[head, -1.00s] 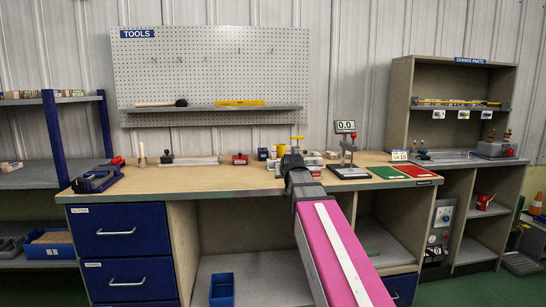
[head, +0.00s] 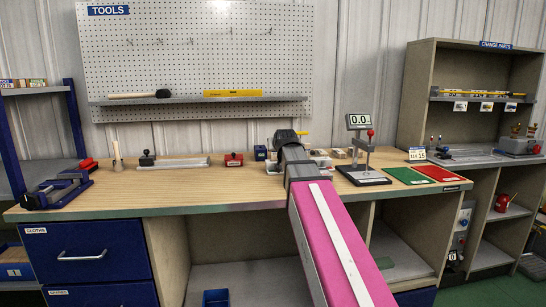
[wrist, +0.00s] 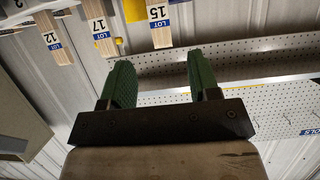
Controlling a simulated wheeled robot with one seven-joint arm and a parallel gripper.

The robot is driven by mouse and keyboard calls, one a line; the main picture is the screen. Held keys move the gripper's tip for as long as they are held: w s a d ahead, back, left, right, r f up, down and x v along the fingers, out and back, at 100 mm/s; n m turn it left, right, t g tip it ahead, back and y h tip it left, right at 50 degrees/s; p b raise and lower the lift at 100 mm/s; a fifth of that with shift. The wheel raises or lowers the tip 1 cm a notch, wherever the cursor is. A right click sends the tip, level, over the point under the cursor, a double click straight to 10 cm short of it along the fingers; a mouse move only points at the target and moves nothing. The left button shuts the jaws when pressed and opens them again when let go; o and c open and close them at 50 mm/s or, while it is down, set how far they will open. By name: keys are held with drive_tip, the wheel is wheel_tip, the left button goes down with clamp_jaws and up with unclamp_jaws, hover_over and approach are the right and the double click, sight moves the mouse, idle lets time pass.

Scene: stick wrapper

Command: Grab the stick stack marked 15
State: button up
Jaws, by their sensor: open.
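In the wrist view a stack of wooden sticks with a white and blue label reading LOT 15 (wrist: 160,26) shows at the top, just right of the middle. Its upper end is cut off by the frame edge. My gripper (wrist: 158,75) has two green fingers spread apart with nothing between them. The stack lies beyond the fingertips, apart from them. In the head view my gripper (head: 287,139) is over the workbench, partly hidden behind my own wrist. Small pale wooden pieces (head: 339,153) lie right of it, too small to read.
Stacks marked 17 (wrist: 101,33) and 12 (wrist: 52,40) sit left of it in the wrist view. A gauge stand (head: 362,152), a LOT 15 card (head: 417,154), and green (head: 407,175) and red (head: 438,173) mats are on the right.

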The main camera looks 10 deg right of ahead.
hover_over(274, 157)
drive_tip(key=s, duration=0.3)
drive_tip(key=f, duration=0.2)
drive_tip(key=shift+x, duration=2.9)
drive_tip(key=shift+s, duration=0.1)
drive_tip(key=c, duration=1)
